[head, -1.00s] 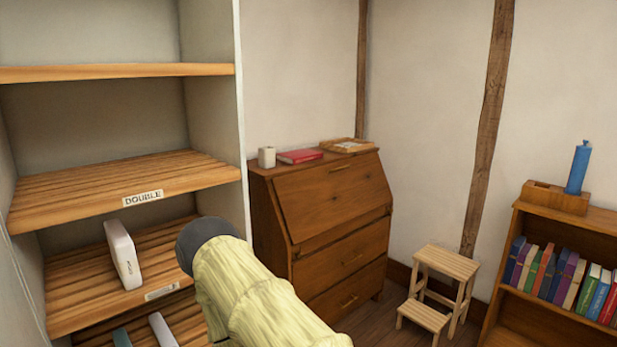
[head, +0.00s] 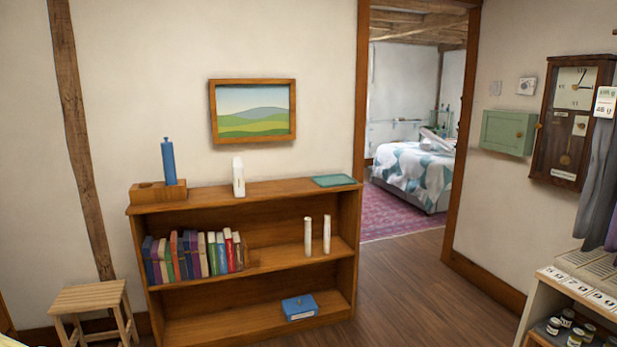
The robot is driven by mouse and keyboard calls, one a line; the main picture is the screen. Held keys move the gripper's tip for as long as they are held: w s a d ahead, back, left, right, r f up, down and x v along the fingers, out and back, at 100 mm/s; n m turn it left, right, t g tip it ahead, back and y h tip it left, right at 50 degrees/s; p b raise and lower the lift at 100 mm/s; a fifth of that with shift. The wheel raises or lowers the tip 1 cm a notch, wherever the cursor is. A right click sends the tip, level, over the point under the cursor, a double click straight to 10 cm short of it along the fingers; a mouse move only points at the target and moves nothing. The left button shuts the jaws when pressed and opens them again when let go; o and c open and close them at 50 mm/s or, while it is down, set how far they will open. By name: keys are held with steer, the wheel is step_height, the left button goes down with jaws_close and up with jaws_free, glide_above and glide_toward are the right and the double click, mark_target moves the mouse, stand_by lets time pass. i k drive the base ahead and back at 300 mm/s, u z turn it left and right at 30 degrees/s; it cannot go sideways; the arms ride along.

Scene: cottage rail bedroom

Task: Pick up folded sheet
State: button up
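No folded sheet can be made out for certain in the head view. A flat teal item (head: 335,181) lies on the right end of the bookcase top; I cannot tell whether it is cloth or a book. Through the doorway, a bed (head: 411,170) has a white and teal patterned cover, with a pale item (head: 436,140) on it too small to identify. My gripper is not in view.
The bookcase (head: 280,247) stands against the wall, with a slatted stool (head: 88,297) to its left. The doorway right of it opens onto wooden floor (head: 400,275) and a pink rug (head: 403,218). A shelf unit (head: 547,300) with jars juts in at lower right.

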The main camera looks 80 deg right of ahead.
mark_target(238, 170)
steer(key=z, duration=3.15)
steer(key=i, duration=3.15)
steer(key=u, duration=2.25)
